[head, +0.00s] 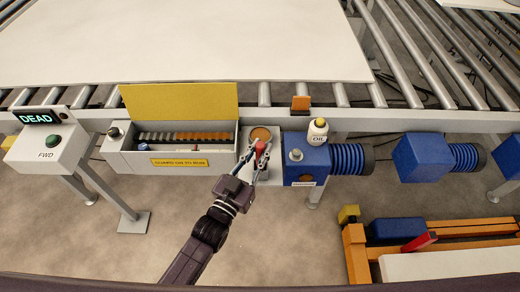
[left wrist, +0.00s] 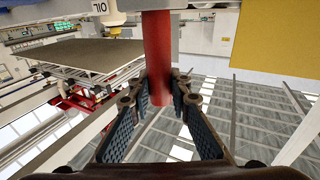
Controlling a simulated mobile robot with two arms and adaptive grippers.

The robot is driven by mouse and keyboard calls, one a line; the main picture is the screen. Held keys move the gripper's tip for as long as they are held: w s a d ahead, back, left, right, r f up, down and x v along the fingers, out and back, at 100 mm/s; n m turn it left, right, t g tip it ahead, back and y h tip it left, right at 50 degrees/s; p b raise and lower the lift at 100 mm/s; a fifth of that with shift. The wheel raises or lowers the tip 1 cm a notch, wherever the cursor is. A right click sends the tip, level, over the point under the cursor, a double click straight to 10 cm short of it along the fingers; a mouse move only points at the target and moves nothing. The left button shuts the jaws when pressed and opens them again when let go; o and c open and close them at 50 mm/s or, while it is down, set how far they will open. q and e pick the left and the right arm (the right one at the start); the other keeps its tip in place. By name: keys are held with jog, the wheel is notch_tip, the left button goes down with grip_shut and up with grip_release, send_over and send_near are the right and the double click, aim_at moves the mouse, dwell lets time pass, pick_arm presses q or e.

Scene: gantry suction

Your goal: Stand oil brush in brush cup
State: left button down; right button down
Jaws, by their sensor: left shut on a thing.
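The oil brush shows as a red handle end (head: 261,146) between the fingers of my left gripper (head: 258,157). In the left wrist view the red handle (left wrist: 157,50) is a thick round rod standing between the two padded fingers (left wrist: 160,110), which are shut on it. The brush's bristles are hidden. A round vessel with an orange-brown inside or top (head: 261,133), apparently the brush cup, is just beyond the handle end. I cannot tell whether the brush touches it or is in it. My right gripper is not in view.
A white oil bottle (head: 317,132) with a yellow cap stands on a blue motor unit (head: 306,165) right of the gripper. An open grey box (head: 120,161) with a raised yellow lid (head: 180,104) is at left. Conveyor rollers (head: 263,96) run behind.

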pick_arm(q)
jog(key=shift+f, duration=0.15)
jog(key=c, duration=1.9)
grip_release()
jog(key=shift+o, duration=0.5)
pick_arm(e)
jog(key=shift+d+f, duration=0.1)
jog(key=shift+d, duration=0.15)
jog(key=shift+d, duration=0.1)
